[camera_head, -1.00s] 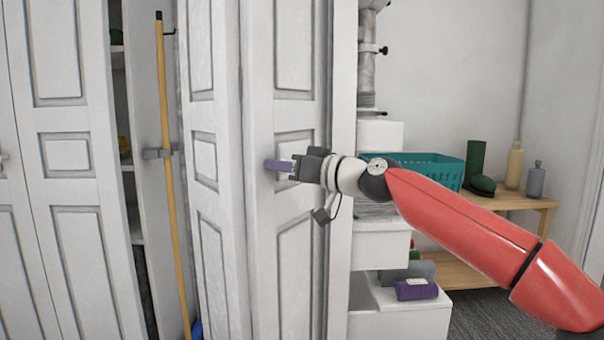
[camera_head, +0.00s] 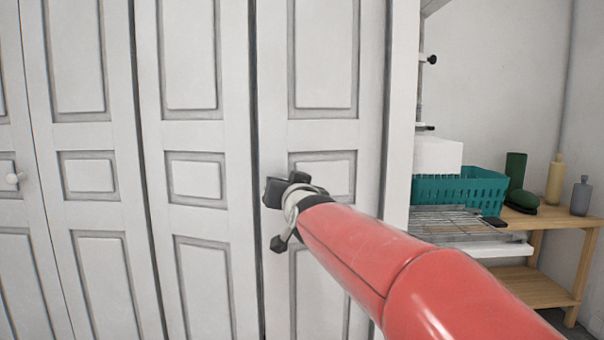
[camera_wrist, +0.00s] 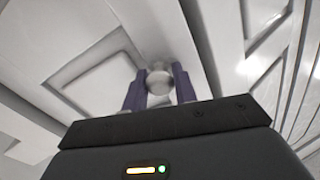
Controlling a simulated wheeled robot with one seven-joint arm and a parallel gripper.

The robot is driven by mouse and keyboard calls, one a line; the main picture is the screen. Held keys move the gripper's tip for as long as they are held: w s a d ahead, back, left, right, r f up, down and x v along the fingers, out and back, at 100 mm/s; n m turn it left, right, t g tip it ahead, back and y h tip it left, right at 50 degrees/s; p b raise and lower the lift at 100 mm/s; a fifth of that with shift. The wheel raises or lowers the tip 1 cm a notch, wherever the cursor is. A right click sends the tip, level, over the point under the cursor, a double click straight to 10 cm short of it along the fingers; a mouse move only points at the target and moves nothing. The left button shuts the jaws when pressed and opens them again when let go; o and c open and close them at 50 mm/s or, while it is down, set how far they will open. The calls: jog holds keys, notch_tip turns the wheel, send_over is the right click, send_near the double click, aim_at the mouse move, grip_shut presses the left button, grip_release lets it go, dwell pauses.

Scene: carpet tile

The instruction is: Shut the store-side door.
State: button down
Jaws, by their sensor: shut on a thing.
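The store-side door (camera_head: 195,75) is a white folding door of panelled leaves. Its leaves stand nearly in line across the cupboard front, with no inside of the cupboard showing. Thin dark lines run between leaves; I cannot tell whether it is fully flush. My gripper (camera_head: 274,190) is in front of the right leaf (camera_head: 322,60), near its left edge. In the wrist view, my gripper's purple fingers (camera_wrist: 159,92) stand either side of a round pale knob (camera_wrist: 158,77) and are shut on it. In the head view the knob and fingertips are hidden behind the gripper and arm.
Right of the cupboard, a teal basket (camera_head: 460,190), a wire rack (camera_head: 455,224) and bottles on a wooden shelf (camera_head: 525,218) stand close to my arm.

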jog(key=w+a+m+h+p, duration=0.2)
jog(key=w+m+h+p, duration=0.1)
jog(key=w+h+p, duration=0.2)
jog(key=shift+w+r+t+p, duration=0.3)
jog(key=shift+w+p, duration=0.1)
jog(key=shift+p, duration=0.95)
jog(key=shift+a, duration=0.1)
jog(key=c, duration=1.1)
grip_release()
jog(key=shift+f, duration=0.1)
jog(key=shift+s+a, duration=0.1)
jog(key=s, duration=0.7)
jog(key=shift+s+d, duration=0.2)
jog(key=shift+s, duration=0.1)
jog(key=shift+f, duration=0.2)
